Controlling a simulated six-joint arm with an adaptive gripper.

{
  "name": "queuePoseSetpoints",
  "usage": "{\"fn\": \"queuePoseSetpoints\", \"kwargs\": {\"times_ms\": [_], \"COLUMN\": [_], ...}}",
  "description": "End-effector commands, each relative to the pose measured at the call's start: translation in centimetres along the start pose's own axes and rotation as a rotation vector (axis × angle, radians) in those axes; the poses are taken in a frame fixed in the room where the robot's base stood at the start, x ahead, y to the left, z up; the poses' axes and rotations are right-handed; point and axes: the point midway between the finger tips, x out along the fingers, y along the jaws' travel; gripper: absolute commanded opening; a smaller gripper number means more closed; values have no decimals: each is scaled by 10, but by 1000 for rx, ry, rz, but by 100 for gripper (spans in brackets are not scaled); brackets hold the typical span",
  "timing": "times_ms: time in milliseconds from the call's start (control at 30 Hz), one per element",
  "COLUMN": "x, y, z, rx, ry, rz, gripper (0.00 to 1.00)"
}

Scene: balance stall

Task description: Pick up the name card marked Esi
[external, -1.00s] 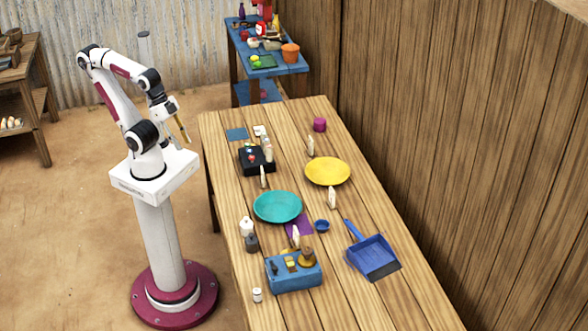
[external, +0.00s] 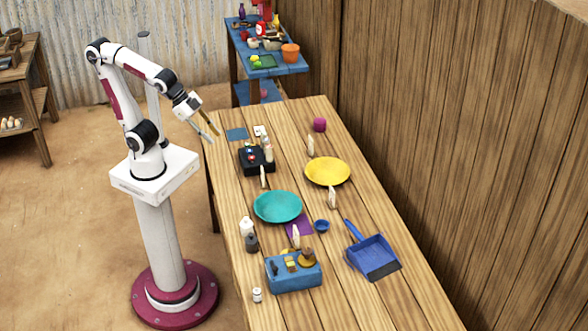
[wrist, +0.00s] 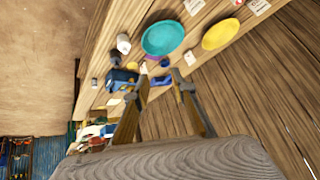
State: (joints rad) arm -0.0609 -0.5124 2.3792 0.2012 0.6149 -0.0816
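Several small white name cards stand on the wooden table: one by the purple object (external: 310,146), one above the teal plate (external: 263,177), one below the yellow plate (external: 332,197) and one behind the blue box (external: 296,236). Cards also show in the wrist view, one near the top (wrist: 194,6) and one at the top right (wrist: 260,6). The writing is too small to read, so I cannot tell which is marked Esi. My gripper (external: 210,131) is open and empty, above the table's far left edge. Its two parted fingers also show in the wrist view (wrist: 160,76).
The table holds a teal plate (external: 278,207), a yellow plate (external: 327,171), a black box (external: 257,162), a blue box (external: 294,273), a blue dustpan (external: 373,257) and small bottles (external: 247,227). A wooden wall (external: 460,150) runs along the right side.

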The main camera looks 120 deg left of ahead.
Motion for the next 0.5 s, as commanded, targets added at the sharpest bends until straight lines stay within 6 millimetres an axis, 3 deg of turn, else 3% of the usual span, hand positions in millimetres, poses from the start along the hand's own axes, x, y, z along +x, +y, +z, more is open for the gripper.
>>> {"fn": "queuePoseSetpoints", "kwargs": {"times_ms": [500], "x": [69], "y": [-38], "z": [-117], "rx": [87], "ry": [194], "rz": [-87], "gripper": [25]}}
